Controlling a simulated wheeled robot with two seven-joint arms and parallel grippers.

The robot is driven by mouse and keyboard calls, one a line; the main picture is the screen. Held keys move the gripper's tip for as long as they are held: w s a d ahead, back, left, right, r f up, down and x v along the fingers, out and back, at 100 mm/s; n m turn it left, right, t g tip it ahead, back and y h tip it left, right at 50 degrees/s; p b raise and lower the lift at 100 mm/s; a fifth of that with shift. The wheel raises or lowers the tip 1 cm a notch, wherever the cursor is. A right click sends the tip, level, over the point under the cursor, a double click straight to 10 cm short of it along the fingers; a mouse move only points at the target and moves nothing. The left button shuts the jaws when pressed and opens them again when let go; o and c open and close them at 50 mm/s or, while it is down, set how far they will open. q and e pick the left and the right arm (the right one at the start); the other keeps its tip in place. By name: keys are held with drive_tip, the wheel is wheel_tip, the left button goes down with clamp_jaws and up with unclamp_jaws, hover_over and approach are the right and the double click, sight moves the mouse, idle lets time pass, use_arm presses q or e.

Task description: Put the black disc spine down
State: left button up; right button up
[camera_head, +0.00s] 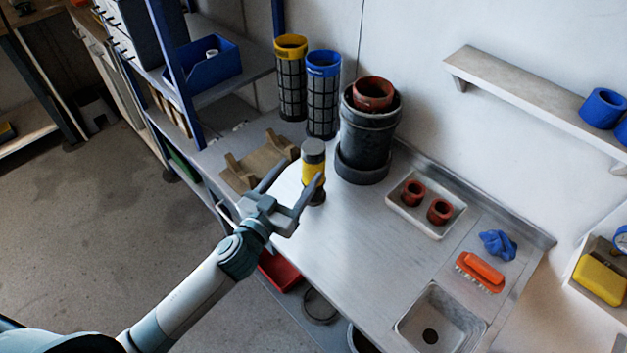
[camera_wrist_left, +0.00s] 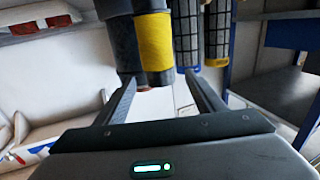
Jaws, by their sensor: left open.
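A short upright cylinder with a dark grey cap, a yellow band (camera_head: 313,173) and a dark foot stands on the steel bench; I take it for the black disc spine, but cannot be sure. It also shows upside down in the left wrist view, its yellow band (camera_wrist_left: 156,42) lined up between my fingers. My left gripper (camera_head: 304,172) is open, with one finger on each side of the cylinder in the picture. I cannot tell whether either finger touches it. The right gripper is not in view.
A wooden cradle (camera_head: 240,179) lies left of the cylinder. Yellow-topped (camera_head: 291,80) and blue-topped (camera_head: 323,95) mesh cylinders stand behind, with a dark pot (camera_head: 367,130) to the right. A tray (camera_head: 421,223) holds two red rings. A sink (camera_head: 440,318) is at front right.

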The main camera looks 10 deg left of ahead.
sight(309, 161)
use_arm(q)
drive_tip(key=shift+w+d, duration=0.2)
drive_tip(key=shift+w, duration=0.35)
drive_tip(key=shift+w+d+r+p, duration=0.1)
drive_tip(key=shift+w+p, duration=0.25)
drive_tip(key=shift+w, duration=0.05)
drive_tip(key=p+x, duration=0.1)
drive_tip(key=x, duration=0.2)
drive_tip(key=shift+w+d+p, duration=0.2)
drive_tip(key=shift+w+p, duration=0.1)
drive_tip(key=shift+w+f, duration=0.2)
drive_tip(key=shift+w, duration=0.1)
clamp_jaws()
